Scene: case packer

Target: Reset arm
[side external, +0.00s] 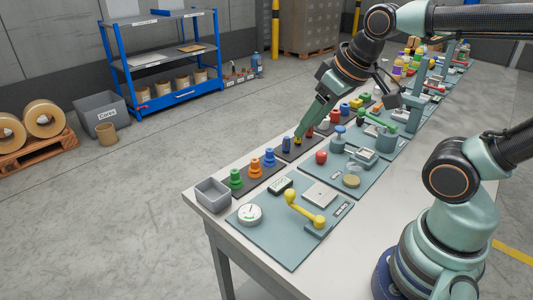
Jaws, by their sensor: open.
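My gripper (303,129) hangs over the long work table, pointing down and to the left. My arm reaches in from the upper right.
A teal board (280,246) at the near end carries a dial (249,213) and a yellow crank (305,213). Green, orange and blue pegs (269,157) stand left, beside a grey bin (212,195). A red knob (321,157) stands below my gripper. Open floor lies left of the table.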

